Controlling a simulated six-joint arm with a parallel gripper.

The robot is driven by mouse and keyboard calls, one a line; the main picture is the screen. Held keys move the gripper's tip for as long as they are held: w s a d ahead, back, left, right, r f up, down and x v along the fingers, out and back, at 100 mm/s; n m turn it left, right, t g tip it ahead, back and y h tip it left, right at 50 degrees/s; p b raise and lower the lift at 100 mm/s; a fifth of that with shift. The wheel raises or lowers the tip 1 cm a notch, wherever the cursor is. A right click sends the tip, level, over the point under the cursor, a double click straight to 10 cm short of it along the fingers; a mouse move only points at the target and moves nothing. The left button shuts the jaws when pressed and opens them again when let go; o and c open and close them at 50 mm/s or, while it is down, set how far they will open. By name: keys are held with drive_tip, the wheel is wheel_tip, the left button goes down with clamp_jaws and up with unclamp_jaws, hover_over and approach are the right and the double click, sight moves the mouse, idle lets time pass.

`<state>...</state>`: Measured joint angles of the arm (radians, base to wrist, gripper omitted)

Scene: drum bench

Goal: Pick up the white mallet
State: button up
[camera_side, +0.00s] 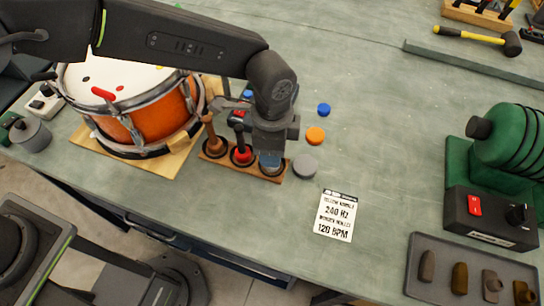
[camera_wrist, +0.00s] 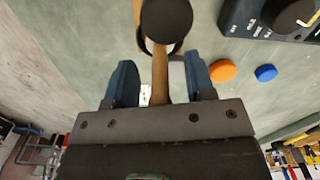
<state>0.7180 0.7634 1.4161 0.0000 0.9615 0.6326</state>
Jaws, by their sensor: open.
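My gripper (camera_side: 270,162) points down over the right end of a small wooden rack (camera_side: 216,156), with blue fingers. In the wrist view my gripper (camera_wrist: 163,82) is open, its fingers on either side of a wooden handle (camera_wrist: 160,72). A dark round end (camera_wrist: 166,20) shows above that handle. I see no clearly white mallet head; my gripper hides the rack's right end in the side view. A brown mallet (camera_side: 211,136) and a red mallet (camera_side: 241,153) stand in the rack to the left of my gripper.
An orange-sided drum (camera_side: 145,124) stands left of the rack. Grey (camera_side: 306,166), orange (camera_side: 315,136) and blue (camera_side: 324,109) discs lie to the right, near a printed card (camera_side: 337,215). A green machine (camera_side: 505,150) stands far right. The bench middle is clear.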

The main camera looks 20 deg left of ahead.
clamp_jaws()
idle(0.3)
drive_tip(key=shift+r, duration=0.1)
